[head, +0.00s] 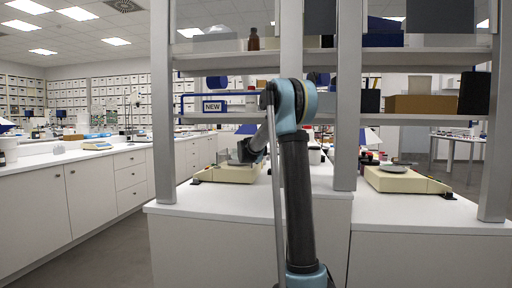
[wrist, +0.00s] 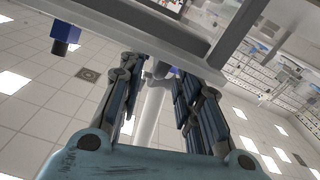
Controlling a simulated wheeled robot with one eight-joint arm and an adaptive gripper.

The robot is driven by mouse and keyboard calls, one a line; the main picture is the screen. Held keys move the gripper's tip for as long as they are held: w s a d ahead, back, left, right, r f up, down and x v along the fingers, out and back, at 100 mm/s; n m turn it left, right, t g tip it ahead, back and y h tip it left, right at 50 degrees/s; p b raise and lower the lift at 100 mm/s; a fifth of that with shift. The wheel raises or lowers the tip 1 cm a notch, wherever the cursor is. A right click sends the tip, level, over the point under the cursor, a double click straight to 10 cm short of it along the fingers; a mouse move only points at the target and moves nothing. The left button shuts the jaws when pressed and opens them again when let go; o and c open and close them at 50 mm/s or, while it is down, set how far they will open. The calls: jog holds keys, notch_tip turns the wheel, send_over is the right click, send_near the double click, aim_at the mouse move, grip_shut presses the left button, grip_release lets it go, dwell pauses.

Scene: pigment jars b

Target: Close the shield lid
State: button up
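A cream balance (head: 228,174) stands on the white bench, left of my arm in the head view. A grey, partly see-through piece on top of it (head: 236,156) may be the shield; its lid and the lid's angle cannot be made out. My arm bends down towards this balance, and its end is small and dark there, partly behind my own links. In the wrist view, the two dark fingers of my gripper (wrist: 158,82) are spread apart with nothing clearly held. A pale post (wrist: 150,108) shows between them, seemingly behind.
A second cream balance (head: 400,179) with a round pan stands on the right bench. Grey shelf uprights (head: 347,100) rise close beside my arm. A shelf (head: 225,118) with a NEW sign (head: 214,106) runs above the left balance. Open floor (head: 110,255) lies at lower left.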

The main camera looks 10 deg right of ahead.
jog(key=shift+x, duration=2.95)
jog(key=shift+c, duration=0.5)
grip_shut()
jog(key=shift+d, duration=0.1)
